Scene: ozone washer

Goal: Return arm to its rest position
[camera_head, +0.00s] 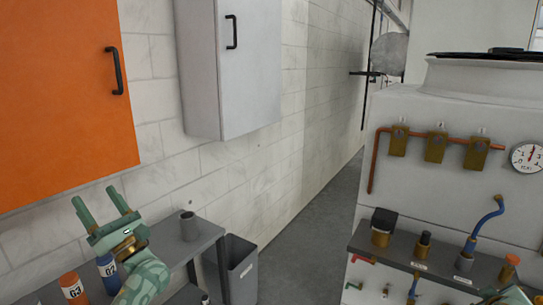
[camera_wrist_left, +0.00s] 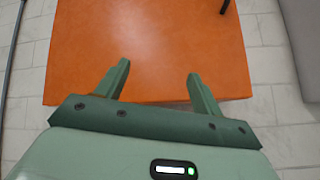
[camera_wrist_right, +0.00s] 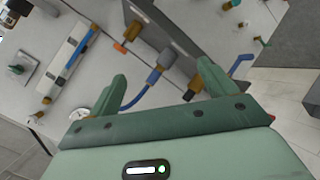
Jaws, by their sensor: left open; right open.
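My left gripper (camera_head: 96,196) is raised at the lower left of the head view, in front of the white tiled wall. Its two fingers are apart and nothing is between them. In the left wrist view my left gripper (camera_wrist_left: 158,70) points toward the orange cabinet (camera_wrist_left: 150,45), with no object in its jaws. My right gripper (camera_wrist_right: 160,82) shows in the right wrist view with its fingers apart. It faces the machine's fittings, and a blue hose (camera_wrist_right: 160,68) shows beyond the fingers. In the head view only a small green part of my right arm shows at the bottom right edge.
The white machine (camera_head: 410,200) is on the right; open floor (camera_head: 305,245) lies between.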

